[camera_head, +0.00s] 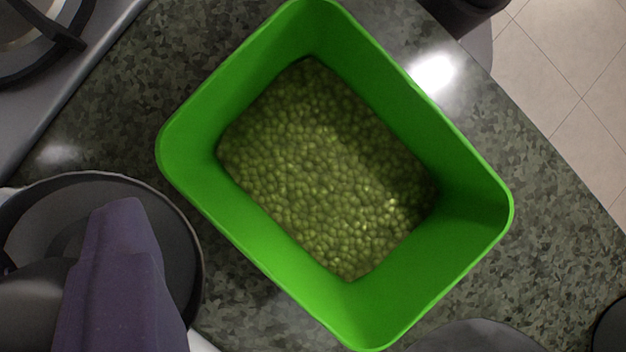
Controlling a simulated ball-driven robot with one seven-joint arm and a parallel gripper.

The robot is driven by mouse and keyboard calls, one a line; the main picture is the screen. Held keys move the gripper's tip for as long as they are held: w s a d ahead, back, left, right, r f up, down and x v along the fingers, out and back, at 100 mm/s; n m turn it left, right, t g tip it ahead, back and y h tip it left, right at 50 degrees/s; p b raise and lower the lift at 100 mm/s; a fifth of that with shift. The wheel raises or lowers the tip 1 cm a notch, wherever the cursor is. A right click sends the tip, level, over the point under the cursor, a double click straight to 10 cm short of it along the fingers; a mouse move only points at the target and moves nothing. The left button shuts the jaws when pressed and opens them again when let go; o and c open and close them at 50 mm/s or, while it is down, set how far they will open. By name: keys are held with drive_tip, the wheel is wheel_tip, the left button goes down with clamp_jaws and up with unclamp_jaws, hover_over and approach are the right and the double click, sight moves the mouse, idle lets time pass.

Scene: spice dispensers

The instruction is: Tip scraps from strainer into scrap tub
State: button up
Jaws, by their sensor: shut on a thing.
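The scrap tub (460,180) is a bright green, open, rounded rectangular container standing at an angle on the counter. A layer of small round green scraps (320,170) covers its floor. At the lower left is a dark round vessel with a thin grey rim, which looks like the strainer (178,235). I see no scraps in its visible part. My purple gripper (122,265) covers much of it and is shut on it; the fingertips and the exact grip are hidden. The strainer is beside the tub's left side in the picture, not over its opening.
The speckled dark counter (540,225) surrounds the tub. A stove with a black grate (40,35) is at the upper left. Tiled floor (570,75) shows past the counter edge at the right. Dark round things (475,338) are partly in view along the bottom right.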

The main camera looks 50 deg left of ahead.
drive_tip(key=shift+w+d+f+n+g+y+b, duration=0.15)
drive_tip(key=shift+w+d+f+g+y+b, duration=0.2)
drive_tip(key=shift+w+d, duration=0.2)
drive_tip(key=shift+w+d+f+n+g+y+b, duration=0.15)
drive_tip(key=shift+w+d+f+g+y+b, duration=0.15)
drive_tip(key=shift+w+d+b, duration=0.2)
drive_tip(key=w+d+g+y+b, duration=0.1)
drive_tip(key=b, duration=0.2)
drive_tip(key=shift+w+d+f+n, duration=0.15)
drive_tip(key=shift+d+n, duration=0.05)
drive_tip(key=shift+n, duration=0.1)
wheel_tip(320, 180, up, 5)
drive_tip(key=p, duration=0.3)
drive_tip(key=shift+d+r, duration=0.1)
drive_tip(key=shift+r, duration=0.1)
